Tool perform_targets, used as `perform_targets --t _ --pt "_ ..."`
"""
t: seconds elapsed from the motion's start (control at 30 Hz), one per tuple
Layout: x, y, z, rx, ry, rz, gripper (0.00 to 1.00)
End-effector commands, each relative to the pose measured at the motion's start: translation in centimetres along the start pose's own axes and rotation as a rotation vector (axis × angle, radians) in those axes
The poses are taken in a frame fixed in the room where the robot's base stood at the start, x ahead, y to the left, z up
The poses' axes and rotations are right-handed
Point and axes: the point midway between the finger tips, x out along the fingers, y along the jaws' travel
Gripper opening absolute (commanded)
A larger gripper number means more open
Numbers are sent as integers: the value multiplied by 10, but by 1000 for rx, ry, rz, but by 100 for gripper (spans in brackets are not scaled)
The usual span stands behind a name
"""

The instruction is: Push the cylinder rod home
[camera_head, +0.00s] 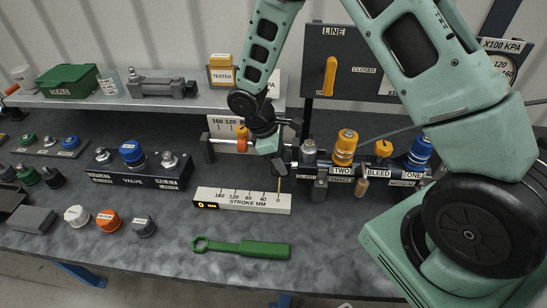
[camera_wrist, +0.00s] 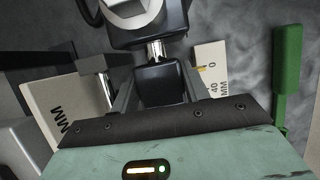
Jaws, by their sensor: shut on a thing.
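My gripper (camera_wrist: 157,98) is shut on a black block at the end of the cylinder rod, its two fingers on either side of the block (camera_wrist: 160,78). A short length of the bright chrome rod (camera_wrist: 156,50) shows between the block and the dark cylinder body (camera_wrist: 150,32). In the head view my gripper (camera_head: 280,152) is at the cylinder, left of the row of couplers, and hides much of it. The white stroke scale (camera_head: 240,202) lies in front. Its yellow pointer (camera_head: 279,186) stands near the 0 mark.
A green wrench (camera_head: 245,248) lies in front of the scale. Blue and yellow couplers stand right of my gripper, by the yellow one (camera_head: 344,147). A valve block (camera_head: 135,178) and loose caps are at left. A raised shelf (camera_head: 150,98) runs behind. The front of the bench is mostly clear.

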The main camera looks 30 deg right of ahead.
Motion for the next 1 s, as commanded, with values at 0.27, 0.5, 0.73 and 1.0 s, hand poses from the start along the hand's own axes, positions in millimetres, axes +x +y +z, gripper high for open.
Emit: perform_targets --t 0.27,0.5,0.73,1.0 --pt "2 0 4 2 -13 -4 67" --pt "-1 0 2 1 -7 -1 67" --pt "-31 1 0 2 -1 3 67" --pt "-95 2 0 3 -3 3 67"
